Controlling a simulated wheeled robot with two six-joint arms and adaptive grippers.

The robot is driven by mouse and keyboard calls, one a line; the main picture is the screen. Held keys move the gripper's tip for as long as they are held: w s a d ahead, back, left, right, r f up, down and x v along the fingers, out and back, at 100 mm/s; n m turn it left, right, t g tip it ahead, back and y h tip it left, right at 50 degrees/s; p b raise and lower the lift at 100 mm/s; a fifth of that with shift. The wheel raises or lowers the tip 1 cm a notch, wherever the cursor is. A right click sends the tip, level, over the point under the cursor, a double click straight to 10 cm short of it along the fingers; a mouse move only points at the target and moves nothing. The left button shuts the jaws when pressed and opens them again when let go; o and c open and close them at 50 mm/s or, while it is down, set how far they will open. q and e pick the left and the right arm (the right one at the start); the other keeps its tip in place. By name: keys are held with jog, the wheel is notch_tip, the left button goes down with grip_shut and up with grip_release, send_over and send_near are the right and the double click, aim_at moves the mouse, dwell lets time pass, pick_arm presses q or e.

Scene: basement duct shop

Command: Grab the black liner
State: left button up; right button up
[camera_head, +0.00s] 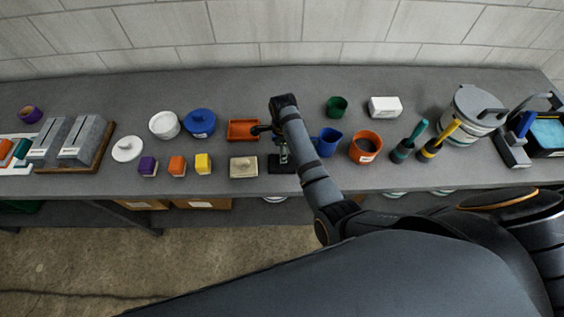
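A small black item (283,167), perhaps the black liner, lies on the grey bench near its front edge, right of a beige block (243,167). My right gripper (281,154) points down just above or at this item and hides part of it. Its fingers are small and dark here, so I cannot tell whether they are open, shut or touching it. My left gripper is not in view.
An orange tray (243,130) sits left of the gripper; a blue pitcher (329,142) and orange mug (365,147) stand to the right. Purple, orange and yellow (203,163) blocks line the front. A block wall (280,35) closes the back.

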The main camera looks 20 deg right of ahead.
notch_tip(320, 180, down, 4)
jog(key=shift+s+f+p, duration=0.1)
jog(key=shift+f+p, duration=0.1)
jog(key=shift+p, duration=0.4)
grip_shut()
